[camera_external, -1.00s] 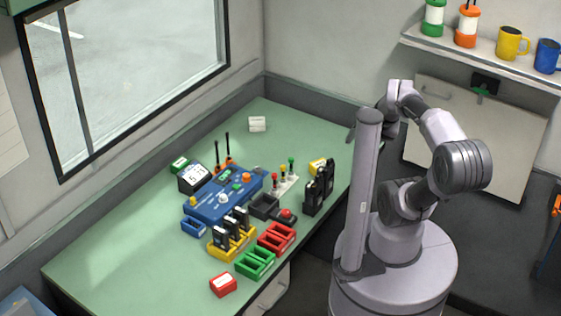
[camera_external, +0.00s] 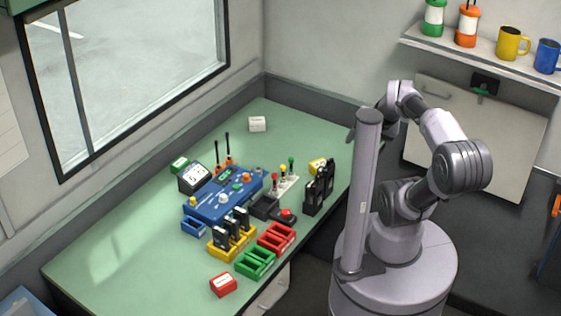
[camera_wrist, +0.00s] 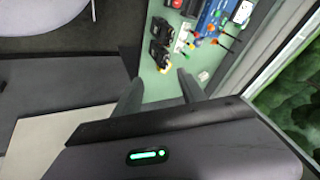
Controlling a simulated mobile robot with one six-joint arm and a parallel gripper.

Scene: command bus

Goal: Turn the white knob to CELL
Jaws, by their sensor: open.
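The white knob (camera_external: 223,198) sits on top of a blue console (camera_external: 203,213) on the green desk. The lettering around the knob is too small to read, so I cannot tell its setting. Part of the blue console also shows at the top of the wrist view (camera_wrist: 207,20), where I cannot make out the knob. My gripper (camera_wrist: 160,88) is open and empty, with its two dark fingers apart over the desk's edge. In the external view it is mostly hidden behind my column, far to the right of the console.
Two black radios (camera_external: 318,188) stand at the desk's right edge. Yellow (camera_external: 222,253), red (camera_external: 276,238) and green (camera_external: 255,265) holders stand in front of the console. The desk's left side is clear.

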